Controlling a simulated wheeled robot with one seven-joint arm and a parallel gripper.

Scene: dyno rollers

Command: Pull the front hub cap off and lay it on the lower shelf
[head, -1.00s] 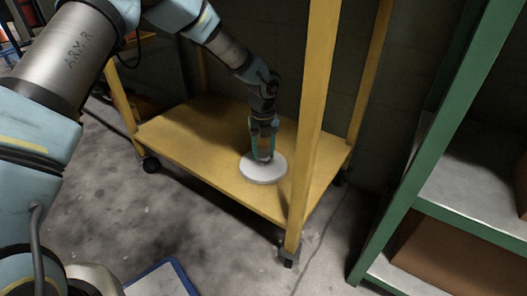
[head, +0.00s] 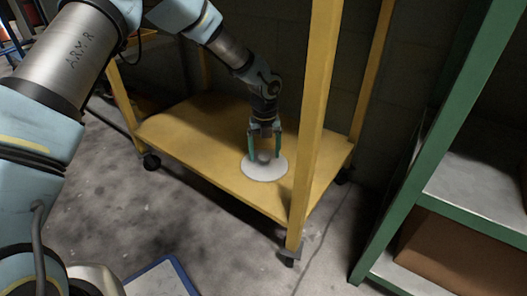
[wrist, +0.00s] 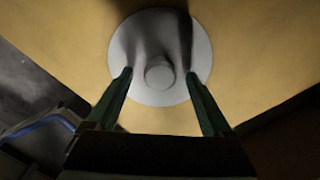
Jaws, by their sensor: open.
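The hub cap, a round pale disc with a raised knob in its middle (head: 264,172), lies flat on the yellow lower shelf (head: 190,140) of a wheeled cart. It also shows in the wrist view (wrist: 146,88), knob up. My gripper (head: 264,152) points down over the hub cap with its two green fingers spread. In the wrist view my gripper (wrist: 158,82) has a finger on either side of the knob, apart from it. Nothing is held between the fingers.
A yellow cart post (head: 315,120) stands just right of the hub cap. A green rack (head: 440,140) with grey shelves and a brown box (head: 450,250) stands at the right. Bare shelf lies left of the hub cap. A blue-edged panel (head: 165,278) is on the floor.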

